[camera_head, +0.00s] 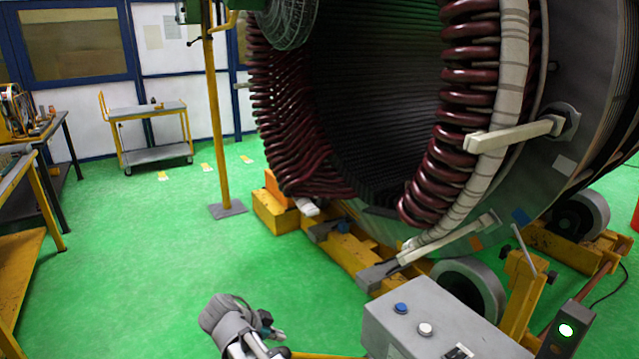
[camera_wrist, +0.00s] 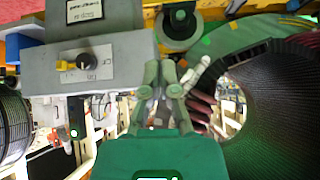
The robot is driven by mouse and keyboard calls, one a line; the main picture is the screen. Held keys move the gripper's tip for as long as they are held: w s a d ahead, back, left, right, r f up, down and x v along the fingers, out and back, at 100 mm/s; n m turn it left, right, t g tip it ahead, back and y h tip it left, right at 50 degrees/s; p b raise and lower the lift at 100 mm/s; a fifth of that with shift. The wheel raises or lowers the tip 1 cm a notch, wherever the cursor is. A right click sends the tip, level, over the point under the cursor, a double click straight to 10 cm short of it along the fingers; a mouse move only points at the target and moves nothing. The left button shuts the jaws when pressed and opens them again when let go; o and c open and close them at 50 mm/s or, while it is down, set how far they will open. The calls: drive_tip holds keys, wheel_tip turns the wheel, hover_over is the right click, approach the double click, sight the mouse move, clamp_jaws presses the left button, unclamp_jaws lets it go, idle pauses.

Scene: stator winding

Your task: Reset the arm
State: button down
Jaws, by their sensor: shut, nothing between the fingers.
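My arm (camera_head: 228,320) shows at the bottom middle of the head view, grey and bent, above the green floor. The fingertips are not clear there. In the wrist view my gripper (camera_wrist: 161,68) has a green body and two grey-green fingers. It is shut and empty, with a grey control box to its left in that picture and the stator to its right. The large stator (camera_head: 375,100) fills the right of the head view, with dark red coil ends around its dark bore. It also shows in the wrist view (camera_wrist: 275,105).
A grey control box (camera_head: 430,325) with buttons stands at the bottom right, near the yellow roller base (camera_head: 345,245). A yellow post (camera_head: 215,120) stands left of the stator. A trolley (camera_head: 150,112) and workbenches (camera_head: 30,220) are at left. The green floor (camera_head: 130,250) between is clear.

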drive_tip(key=shift+s+d+r+n+g+y+p, duration=0.7)
drive_tip(key=shift+d+n+y+p, duration=1.05)
drive_tip(key=shift+d, duration=2.9)
drive_tip(key=shift+s+d+r+n+g+y+p, duration=0.4)
drive_tip(key=shift+d+r+n+g+y+p, duration=0.55)
drive_tip(key=shift+d+n, duration=2.6)
drive_tip(key=shift+s+d+r+n+g+y+p, duration=0.75)
drive_tip(key=shift+d+p, duration=1.2)
drive_tip(key=shift+d, duration=3.8)
drive_tip(key=shift+w+r, duration=0.15)
drive_tip(key=shift+w, duration=0.05)
